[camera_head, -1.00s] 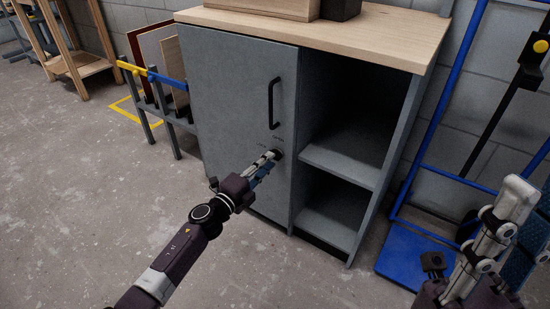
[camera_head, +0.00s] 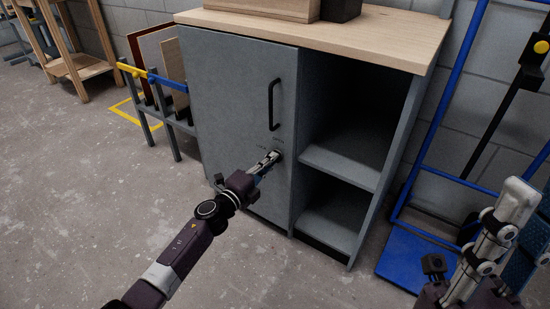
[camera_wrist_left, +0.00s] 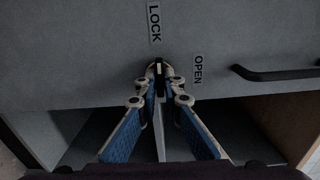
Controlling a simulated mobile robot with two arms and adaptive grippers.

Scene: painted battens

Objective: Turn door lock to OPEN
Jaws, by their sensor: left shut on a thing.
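The lock knob (camera_wrist_left: 159,68) is on the grey cabinet door (camera_head: 238,110), below the black handle (camera_head: 274,104). In the left wrist view its dark bar lies roughly in line with the LOCK label (camera_wrist_left: 154,22); the OPEN label (camera_wrist_left: 198,69) is to its right. My left gripper (camera_head: 273,157) reaches the door at the knob, and its fingers (camera_wrist_left: 160,80) are shut on the knob from both sides. In the head view the fingertips mostly hide the knob. My right gripper (camera_head: 515,200) is at the lower right, away from the cabinet; its opening is unclear.
Open shelves (camera_head: 340,165) are right of the door, under a wooden top (camera_head: 390,35). A blue-framed cart (camera_head: 408,250) stands to the right. A rack with panels (camera_head: 165,105) is at the left. The floor in front of the door is clear.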

